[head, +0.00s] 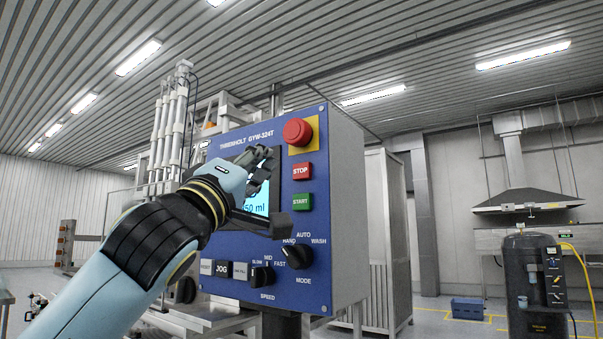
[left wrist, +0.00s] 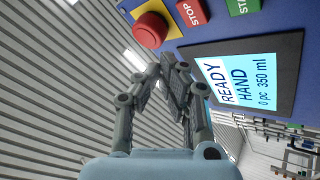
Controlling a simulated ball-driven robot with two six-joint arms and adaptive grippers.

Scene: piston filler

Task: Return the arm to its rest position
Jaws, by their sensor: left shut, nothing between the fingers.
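My left gripper (head: 264,163) is in front of the upper part of the blue control panel (head: 240,130), hiding much of the screen. In the left wrist view its fingers (left wrist: 174,78) are together with nothing between them. The screen (left wrist: 245,82) is lit and reads READY, HAND, 0 pc, 350 ml. The red emergency button (head: 297,131) on its yellow plate, the red STOP button (head: 302,171) and the green START button (head: 301,201) are right of the gripper. I cannot tell whether the fingers touch the panel. My right gripper is not in view.
The mode knob (head: 298,256) and speed knob (head: 262,276) are low on the panel, near the JOG button (head: 221,269). White cylinders (head: 170,125) stand behind the panel at left. A dark tank (head: 532,285) and a blue crate (head: 468,308) stand at right.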

